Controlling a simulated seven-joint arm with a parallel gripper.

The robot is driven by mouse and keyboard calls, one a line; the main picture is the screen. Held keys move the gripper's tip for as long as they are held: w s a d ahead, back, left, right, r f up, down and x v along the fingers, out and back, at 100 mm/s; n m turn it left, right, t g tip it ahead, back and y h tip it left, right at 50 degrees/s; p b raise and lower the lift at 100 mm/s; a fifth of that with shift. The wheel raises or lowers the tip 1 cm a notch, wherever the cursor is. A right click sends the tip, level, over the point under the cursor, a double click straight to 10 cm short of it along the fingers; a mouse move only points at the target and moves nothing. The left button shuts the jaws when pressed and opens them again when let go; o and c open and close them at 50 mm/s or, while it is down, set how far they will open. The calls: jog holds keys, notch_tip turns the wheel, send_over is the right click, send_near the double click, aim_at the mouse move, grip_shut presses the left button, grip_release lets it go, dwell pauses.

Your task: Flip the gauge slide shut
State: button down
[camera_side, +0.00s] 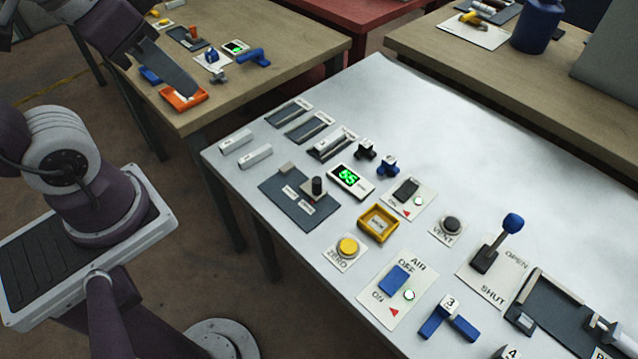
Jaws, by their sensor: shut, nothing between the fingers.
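No part is legibly marked as the gauge slide. A blue-knobbed lever (509,227) stands on a white plate (474,278) lettered OPEN and SHUT, right of the table's middle. The lever leans up and right, away from SHUT. A dark panel (283,212) with a black knob (318,187) and small white labels lies left of a green-digit display (349,178). A dark framed tray (560,312) is cut off at the lower right. My gripper (190,92) appears as a dark shape at the upper left, shut and empty, far from the lever and the panel.
The white table (400,110) is clear toward the back. An orange tray (182,98) sits on the wooden table.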

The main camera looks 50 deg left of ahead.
jog(key=w+d+m+g, duration=0.3)
jog(key=w+m, duration=0.2)
jog(key=w, duration=0.5)
jog(key=m+g+y, duration=0.1)
jog(key=m+y, duration=0.1)
jog(key=m, duration=0.2)
send_over(313, 183)
jog(key=s+d, duration=0.2)
jog(key=d+x, duration=0.1)
jog(key=x, duration=0.4)
jog(key=w+d+f+m+g+y, duration=0.1)
jog(key=w+d+f+m, duration=0.1)
jog(key=f, duration=0.5)
jog(key=w+d+f+m+g+y, duration=0.1)
jog(key=w+d+f+m, duration=0.1)
jog(key=d+f+m, duration=0.2)
notch_tip(313, 183, down, 4)
jog(key=d, duration=0.3)
jog(key=shift+w, duration=0.35)
jog(key=x, duration=1)
jog(key=shift+a, duration=0.2)
jog(key=a, duration=0.3)
jog(key=shift+s+a, duration=0.2)
jog(key=shift+s, duration=0.15)
jog(key=shift+a, duration=0.3)
